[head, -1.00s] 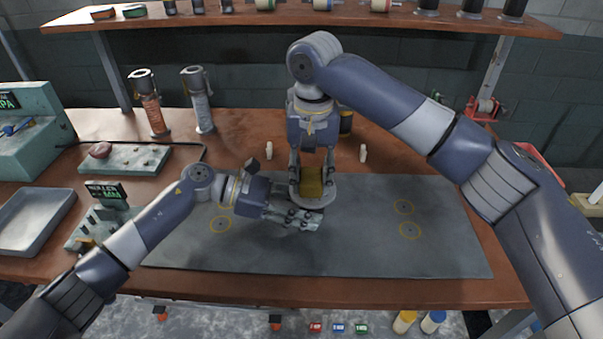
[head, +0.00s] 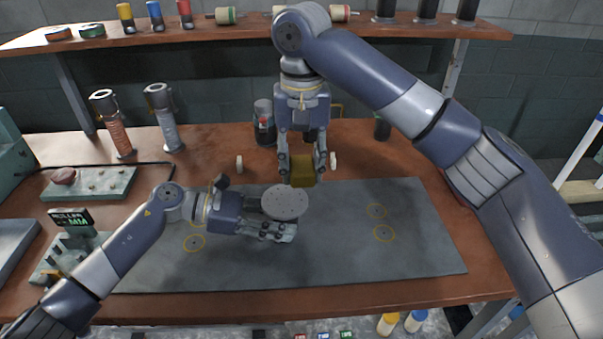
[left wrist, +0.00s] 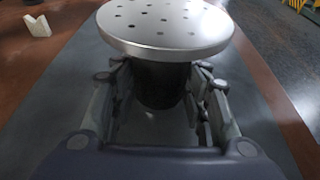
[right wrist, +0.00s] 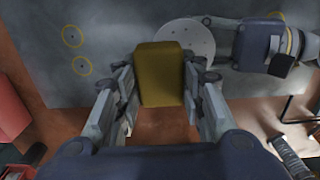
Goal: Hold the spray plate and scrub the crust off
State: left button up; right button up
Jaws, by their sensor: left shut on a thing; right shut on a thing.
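The spray plate (head: 285,203) is a round grey disc with small holes, held level above the dark mat. It also shows in the left wrist view (left wrist: 165,28), where its top looks clean and shiny on a dark stem. My left gripper (head: 272,222) is shut on that stem below the disc. My right gripper (head: 302,168) is shut on a yellow-brown scrubbing block (head: 302,171), held just behind the plate and apart from it. In the right wrist view the block (right wrist: 160,75) sits between the fingers, with the plate (right wrist: 187,40) beyond it.
The dark mat (head: 340,255) has yellow ring marks and free room at right. A canister (head: 264,122) and small white pegs (head: 239,163) stand behind the mat.

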jog(key=shift+r, duration=1.1)
pick_arm(q)
jog(key=o, duration=0.9)
